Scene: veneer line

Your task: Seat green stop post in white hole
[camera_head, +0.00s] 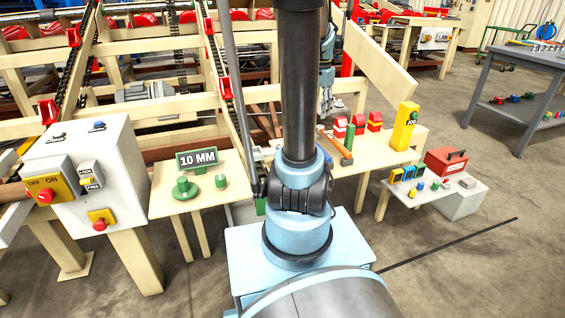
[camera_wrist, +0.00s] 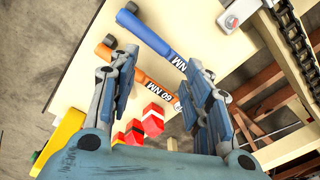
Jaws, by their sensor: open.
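A short green post (camera_head: 219,181) stands on the small cream table below the 10 MM sign. A green disc with a raised knob (camera_head: 184,190) stands to its left. I cannot tell for sure which green piece is the stop post. In the head view my gripper (camera_head: 326,85) is partly hidden behind my arm, well to the right of the green pieces.
A blue wrench (camera_wrist: 146,32) and an orange 60 NM wrench (camera_wrist: 140,72) lie under my gripper, near red blocks (camera_wrist: 152,118). A yellow JOG post (camera_head: 405,126) stands at that table's right. A white control box (camera_head: 90,165) stands left of the small table (camera_head: 160,208).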

